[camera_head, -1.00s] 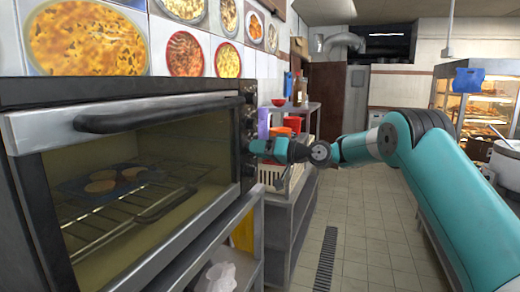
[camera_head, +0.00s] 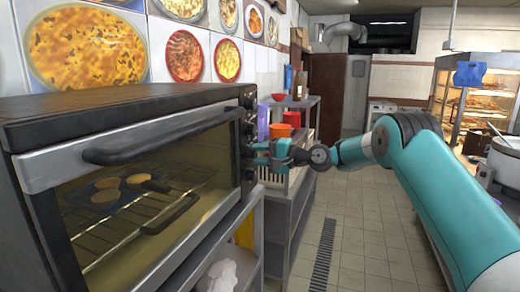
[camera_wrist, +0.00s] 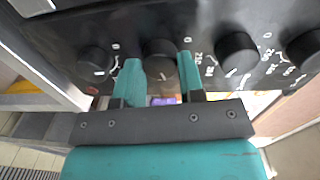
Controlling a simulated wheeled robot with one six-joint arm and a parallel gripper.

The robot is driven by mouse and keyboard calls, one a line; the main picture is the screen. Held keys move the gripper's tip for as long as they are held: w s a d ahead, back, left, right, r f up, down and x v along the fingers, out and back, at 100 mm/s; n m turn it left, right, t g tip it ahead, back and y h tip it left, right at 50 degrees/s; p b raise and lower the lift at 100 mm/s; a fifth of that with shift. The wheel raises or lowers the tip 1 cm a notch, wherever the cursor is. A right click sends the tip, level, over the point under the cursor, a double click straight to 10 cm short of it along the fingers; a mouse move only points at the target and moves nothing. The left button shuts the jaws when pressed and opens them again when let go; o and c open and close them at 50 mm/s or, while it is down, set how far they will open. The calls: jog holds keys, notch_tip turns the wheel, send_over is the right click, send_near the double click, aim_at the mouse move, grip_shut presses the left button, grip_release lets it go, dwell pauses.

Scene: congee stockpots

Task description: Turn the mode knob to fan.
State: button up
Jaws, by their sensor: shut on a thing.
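The oven (camera_head: 130,150) stands at the left in the head view, with its door closed and a column of dark knobs (camera_head: 249,101) on its right-hand panel. In the wrist view, my gripper (camera_wrist: 159,70) is shut on a round black knob (camera_wrist: 160,47), one teal finger on each side. Other knobs sit on either side of it: one (camera_wrist: 95,60) to the left, one (camera_wrist: 237,52) and another (camera_wrist: 304,49) to the right. The head view also shows my gripper (camera_head: 259,153) at the panel. I cannot read the labels or tell which setting the held knob points to.
Inside the oven, a dark pan (camera_head: 115,191) with round food pieces rests on a wire rack. A grey shelf unit (camera_head: 291,205) with a white basket and an orange container (camera_head: 291,119) stands just beyond my gripper. The tiled floor (camera_head: 365,235) is open.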

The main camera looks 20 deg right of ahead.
jog(key=m+p, duration=0.2)
jog(key=m, duration=0.2)
jog(key=shift+d, duration=0.1)
jog(key=shift+m, duration=0.4)
jog(key=o, duration=0.9)
